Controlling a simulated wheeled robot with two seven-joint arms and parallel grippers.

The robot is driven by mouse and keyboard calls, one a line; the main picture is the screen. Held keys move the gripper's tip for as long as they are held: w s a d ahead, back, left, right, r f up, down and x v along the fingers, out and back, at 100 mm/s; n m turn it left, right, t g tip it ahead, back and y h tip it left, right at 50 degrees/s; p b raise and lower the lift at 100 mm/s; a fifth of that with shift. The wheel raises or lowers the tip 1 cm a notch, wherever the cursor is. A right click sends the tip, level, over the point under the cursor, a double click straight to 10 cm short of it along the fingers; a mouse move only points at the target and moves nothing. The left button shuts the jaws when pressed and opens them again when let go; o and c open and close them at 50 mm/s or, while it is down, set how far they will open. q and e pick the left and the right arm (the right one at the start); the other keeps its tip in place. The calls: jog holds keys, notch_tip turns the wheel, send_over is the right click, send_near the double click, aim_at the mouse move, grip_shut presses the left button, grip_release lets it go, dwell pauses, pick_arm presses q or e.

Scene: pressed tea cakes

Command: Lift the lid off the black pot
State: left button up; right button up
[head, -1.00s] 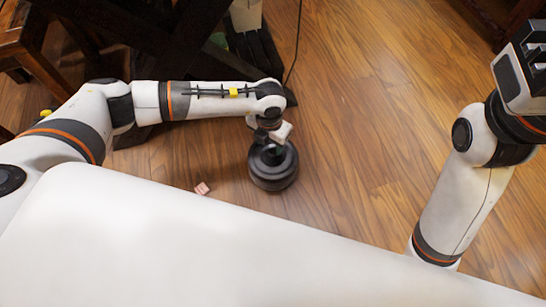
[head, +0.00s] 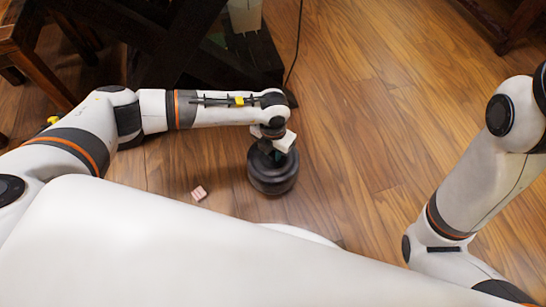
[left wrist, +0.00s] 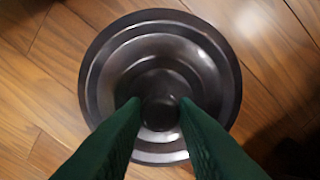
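The black pot (head: 272,180) stands upright on the wooden floor, below the end of my left arm. In the left wrist view its round, dark, glossy lid (left wrist: 205,62) is seen from above, with a small round knob (left wrist: 160,115) in the middle. My left gripper (head: 271,152) points down over the pot. My right gripper is outside both current views.
A small pinkish block (head: 198,193) lies on the floor left of the pot. Dark wooden furniture (head: 150,45) stands behind my left arm, and a thin cable (head: 296,50) hangs near it. The floor right of the pot is clear.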

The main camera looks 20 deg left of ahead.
pick_arm(q)
grip_shut()
jog(key=shift+r, duration=0.1)
